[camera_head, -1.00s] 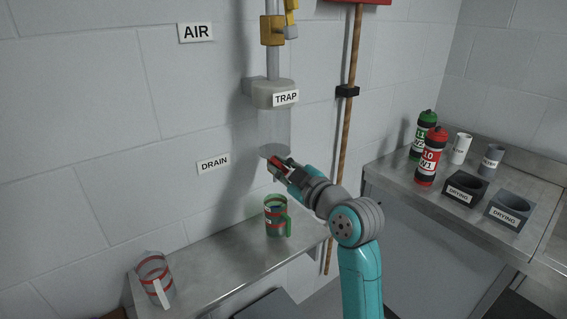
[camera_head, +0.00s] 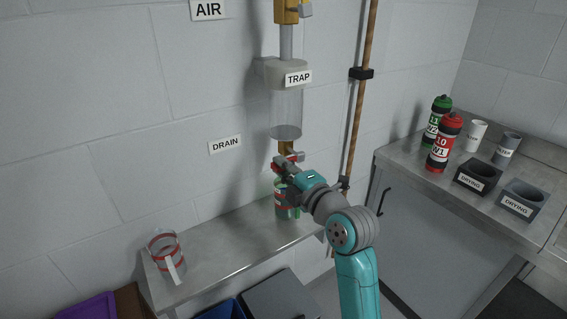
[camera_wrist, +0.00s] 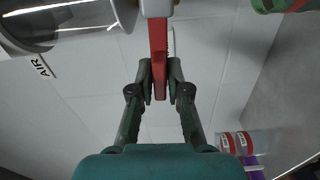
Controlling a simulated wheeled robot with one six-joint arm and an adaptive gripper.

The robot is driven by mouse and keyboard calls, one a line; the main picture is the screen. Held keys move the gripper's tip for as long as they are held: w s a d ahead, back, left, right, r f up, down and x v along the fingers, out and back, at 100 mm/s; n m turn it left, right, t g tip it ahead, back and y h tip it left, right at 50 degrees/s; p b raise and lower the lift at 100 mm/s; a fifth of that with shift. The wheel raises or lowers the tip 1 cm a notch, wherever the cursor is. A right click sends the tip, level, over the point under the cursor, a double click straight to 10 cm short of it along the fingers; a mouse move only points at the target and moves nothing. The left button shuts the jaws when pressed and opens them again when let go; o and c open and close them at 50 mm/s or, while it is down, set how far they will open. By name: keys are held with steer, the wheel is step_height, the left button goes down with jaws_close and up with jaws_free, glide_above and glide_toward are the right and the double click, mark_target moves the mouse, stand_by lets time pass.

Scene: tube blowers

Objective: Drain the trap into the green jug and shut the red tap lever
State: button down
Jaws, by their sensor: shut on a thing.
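The trap (camera_head: 287,105) is a clear cylinder with a pale cap, mounted on the wall. I cannot tell whether it holds liquid. A brass tap (camera_head: 286,147) sits below it. The red tap lever (camera_wrist: 158,45) shows in the wrist view, running between my fingers. My gripper (camera_wrist: 160,72) is shut on this lever; in the head view my gripper (camera_head: 288,168) is just under the tap. The green jug (camera_head: 281,205), with red bands, stands on the steel shelf below the tap, partly hidden by my gripper. Its edge shows in the wrist view (camera_wrist: 272,5).
A clear jug with red bands (camera_head: 165,252) stands at the left end of the shelf (camera_head: 225,245). The right counter holds red (camera_head: 444,147) and green bottles, cups and drying holders. The shelf's middle is clear.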

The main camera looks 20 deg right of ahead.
steer(key=shift+f+n, duration=0.3)
steer(key=shift+n, duration=0.1)
steer(key=shift+f, duration=0.1)
steer(key=c, duration=1.2)
jaws_free()
steer(key=shift+s, duration=0.1)
steer(key=v, duration=1.2)
